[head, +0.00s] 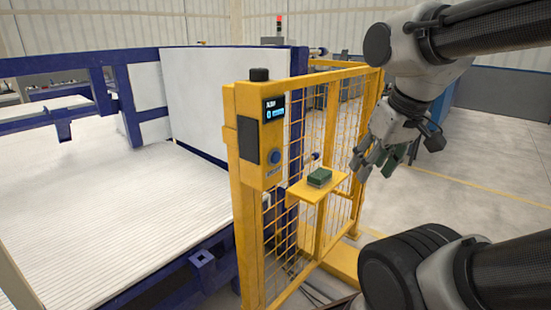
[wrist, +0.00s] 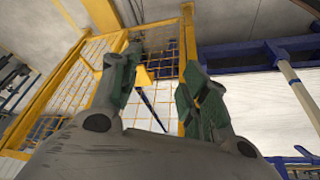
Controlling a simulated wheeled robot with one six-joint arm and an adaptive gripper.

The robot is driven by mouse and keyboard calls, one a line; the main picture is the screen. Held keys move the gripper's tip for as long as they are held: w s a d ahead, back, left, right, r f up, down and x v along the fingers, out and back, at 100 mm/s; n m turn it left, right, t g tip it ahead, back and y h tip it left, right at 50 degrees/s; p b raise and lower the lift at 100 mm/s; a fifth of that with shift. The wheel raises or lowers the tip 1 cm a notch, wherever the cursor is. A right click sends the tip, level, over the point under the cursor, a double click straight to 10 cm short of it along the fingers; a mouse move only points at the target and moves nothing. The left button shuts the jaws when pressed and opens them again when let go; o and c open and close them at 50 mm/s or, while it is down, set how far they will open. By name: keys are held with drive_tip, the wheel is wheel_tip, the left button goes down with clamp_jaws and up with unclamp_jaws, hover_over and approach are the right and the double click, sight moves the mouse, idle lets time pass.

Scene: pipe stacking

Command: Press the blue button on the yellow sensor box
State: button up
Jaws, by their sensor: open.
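The yellow sensor box (head: 262,138) is fixed to the top of a yellow post in the head view. It has a small dark display and, below it, a round blue button (head: 274,157). My gripper (head: 362,172) is to the right of the box, in front of the mesh fence and apart from the button. In the wrist view the two fingers of my gripper (wrist: 160,88) are spread with nothing between them. I cannot make out the blue button in the wrist view.
A yellow mesh fence (head: 335,115) runs behind. A large white slatted bed (head: 120,225) with a blue frame fills the left. Open floor (head: 500,150) lies right.

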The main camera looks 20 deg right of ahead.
clamp_jaws()
idle(1.1)
